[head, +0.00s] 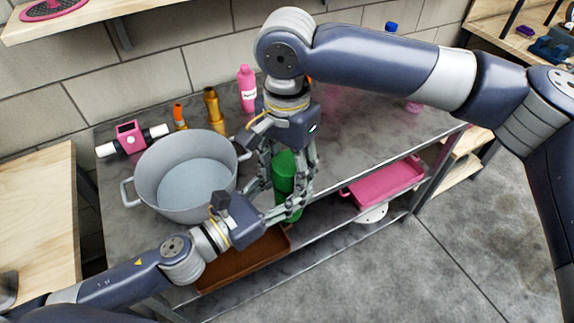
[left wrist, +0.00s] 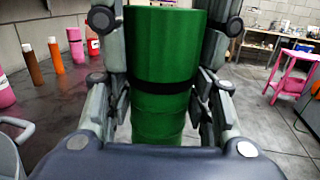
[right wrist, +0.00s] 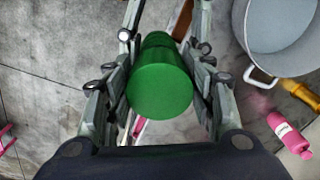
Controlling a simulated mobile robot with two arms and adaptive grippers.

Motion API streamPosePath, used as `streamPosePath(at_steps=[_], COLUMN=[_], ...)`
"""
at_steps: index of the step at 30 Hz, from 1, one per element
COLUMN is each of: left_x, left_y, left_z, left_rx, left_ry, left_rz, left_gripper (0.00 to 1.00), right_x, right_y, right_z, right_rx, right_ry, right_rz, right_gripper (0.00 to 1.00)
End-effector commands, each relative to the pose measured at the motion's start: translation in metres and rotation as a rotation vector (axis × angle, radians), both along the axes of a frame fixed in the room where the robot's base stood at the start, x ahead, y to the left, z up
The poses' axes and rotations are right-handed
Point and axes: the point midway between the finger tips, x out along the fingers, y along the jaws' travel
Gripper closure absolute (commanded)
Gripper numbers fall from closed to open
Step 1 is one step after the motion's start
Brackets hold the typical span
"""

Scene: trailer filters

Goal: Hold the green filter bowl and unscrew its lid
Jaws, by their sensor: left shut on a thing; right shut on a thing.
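My left gripper (head: 283,211) comes from the front left and is shut around the lower part, the bowl (left wrist: 160,112). My right gripper (head: 284,172) comes down from above and is shut around the upper part, the lid (right wrist: 160,92). In the left wrist view a dark seam runs between the wide upper part and the lower part. The fingers hide much of both parts in the head view.
A large grey pot (head: 160,208) stands left of the grippers. Behind it are a pink valve piece (head: 130,136), brass bottles (head: 213,106) and a pink bottle (head: 246,88). A brown tray (head: 215,277) and a pink tray (head: 385,183) lie on the lower shelf. The table's right side is mostly clear.

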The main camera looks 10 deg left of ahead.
Motion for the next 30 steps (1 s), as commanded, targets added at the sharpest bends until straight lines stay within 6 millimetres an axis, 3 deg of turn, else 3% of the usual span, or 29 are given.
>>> streamPosePath(at_steps=[20,21,23,24,30], left_x=[-0.0046,-0.0046,-0.0046,-0.0045,-0.0026], left_y=[-0.0045,-0.0044,-0.0044,-0.0043,-0.0026], left_z=[0.0025,0.0024,0.0024,0.0022,0.0016], left_rx=[-0.003,-0.003,-0.004,-0.004,-0.003], left_ry=[-0.005,-0.005,-0.004,-0.004,-0.003], left_rz=[-0.015,-0.016,-0.016,-0.015,-0.009], left_gripper=[1.0,1.0,1.0,1.0,1.0], right_x=[0.0048,0.0048,0.005,0.0047,0.003], right_y=[0.0001,0.0001,0.0002,0.0002,0.0002], right_z=[0.0011,0.0011,0.0011,0.0011,0.0007], right_rx=[0.006,0.006,0.005,0.006,0.004], right_ry=[-0.011,-0.011,-0.012,-0.011,-0.008], right_rz=[-0.01,-0.01,-0.01,-0.009,-0.006], right_gripper=[0.79,0.48,0.34,0.3,0.3])
